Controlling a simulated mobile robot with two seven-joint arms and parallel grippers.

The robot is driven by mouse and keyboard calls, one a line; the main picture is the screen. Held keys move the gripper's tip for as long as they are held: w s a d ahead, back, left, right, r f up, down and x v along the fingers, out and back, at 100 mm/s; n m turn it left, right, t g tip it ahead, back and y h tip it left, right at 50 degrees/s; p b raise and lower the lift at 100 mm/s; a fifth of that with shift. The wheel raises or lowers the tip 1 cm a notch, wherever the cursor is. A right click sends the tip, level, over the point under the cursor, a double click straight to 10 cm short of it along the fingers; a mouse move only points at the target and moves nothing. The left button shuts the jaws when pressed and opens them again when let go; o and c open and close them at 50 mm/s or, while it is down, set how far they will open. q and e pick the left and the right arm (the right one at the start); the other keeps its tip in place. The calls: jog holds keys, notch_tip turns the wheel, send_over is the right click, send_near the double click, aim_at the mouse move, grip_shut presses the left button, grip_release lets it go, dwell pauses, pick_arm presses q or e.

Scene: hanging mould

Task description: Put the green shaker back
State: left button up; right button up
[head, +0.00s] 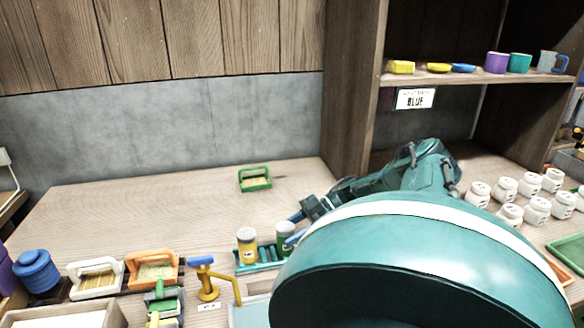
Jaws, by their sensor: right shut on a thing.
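The green shaker (285,242) has a green body and a pale top. It stands upright at the right end of a teal rack (266,266), beside a yellow shaker (247,248). My right gripper (293,228) reaches in from the right and is shut on the green shaker, with its blue fingers at the shaker's right side. My arm hides part of the rack's right end. I cannot tell whether the shaker's base is fully seated in the rack. My left gripper is not in view.
A green-handled holder (255,182) stands alone further back on the bench. White (96,280) and orange (154,272) holders and a yellow tap-like stand (208,285) are at front left. Several white jars (505,189) stand right, below a shelf (480,78) with cups. The bench's back left is clear.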

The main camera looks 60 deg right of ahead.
jog(key=shift+f, duration=0.15)
jog(key=o, duration=1)
jog(key=shift+c, duration=0.2)
jog(key=v, duration=0.7)
jog(key=shift+s+d+r, duration=0.2)
jog(key=shift+r, duration=0.1)
